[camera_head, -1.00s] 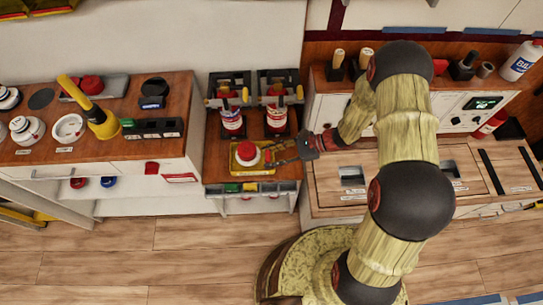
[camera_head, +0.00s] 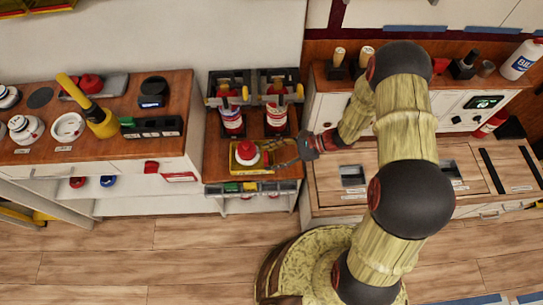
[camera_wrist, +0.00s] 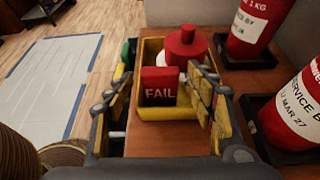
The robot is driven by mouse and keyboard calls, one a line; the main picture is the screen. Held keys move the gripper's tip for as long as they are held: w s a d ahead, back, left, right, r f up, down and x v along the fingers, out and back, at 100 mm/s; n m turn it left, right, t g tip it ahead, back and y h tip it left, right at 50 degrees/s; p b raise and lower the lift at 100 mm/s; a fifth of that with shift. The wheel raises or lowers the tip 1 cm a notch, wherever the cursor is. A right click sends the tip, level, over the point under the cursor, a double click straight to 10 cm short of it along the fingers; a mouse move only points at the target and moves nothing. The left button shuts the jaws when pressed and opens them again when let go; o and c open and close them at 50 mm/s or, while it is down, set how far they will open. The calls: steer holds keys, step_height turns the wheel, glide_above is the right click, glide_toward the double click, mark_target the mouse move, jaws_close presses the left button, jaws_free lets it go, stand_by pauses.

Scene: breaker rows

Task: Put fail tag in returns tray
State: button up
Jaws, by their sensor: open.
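The red fail tag (camera_wrist: 159,86), with FAIL in white letters, stands within the yellow tray (camera_wrist: 166,113) in the wrist view. Its lower edge appears to rest on the tray floor. My gripper (camera_wrist: 163,93) is open, with one finger on each side of the tag and gaps between. A red and white domed item (camera_wrist: 187,46) sits behind the tag in the same tray. In the head view, the yellow tray (camera_head: 238,169) holds the domed item (camera_head: 247,152), and my gripper (camera_head: 277,153) is at its right side. No label on the tray is readable.
Two red and white extinguishers (camera_head: 232,122) (camera_head: 276,119) stand in dark holders just behind the tray. Below its front edge is a row of small coloured bins (camera_head: 246,188).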

steer(key=shift+r, duration=0.2)
steer(key=r+p+v, duration=0.1)
steer(key=p+v, duration=0.4)
steer(key=v, duration=0.7)
steer(key=s+r+n+g+h, duration=0.1)
steer(key=s+r+n+h, duration=0.15)
steer(key=r+n, duration=0.45)
steer(key=s+r+n+h, duration=0.2)
steer(key=r+h, duration=0.1)
steer(key=r, duration=0.9)
steer(key=s+d+r+n+t+h, duration=0.1)
steer(key=s+r+n+t+h, duration=0.2)
steer(key=s+r, duration=0.3)
steer(key=s+d+r+n+t+h, duration=0.2)
steer(key=s+r+n, duration=0.4)
steer(key=r, duration=0.5)
steer(key=shift+d+t+h, duration=0.3)
steer(key=shift+t+h, duration=0.3)
steer(key=shift+h, duration=0.55)
steer(key=shift+s, duration=0.1)
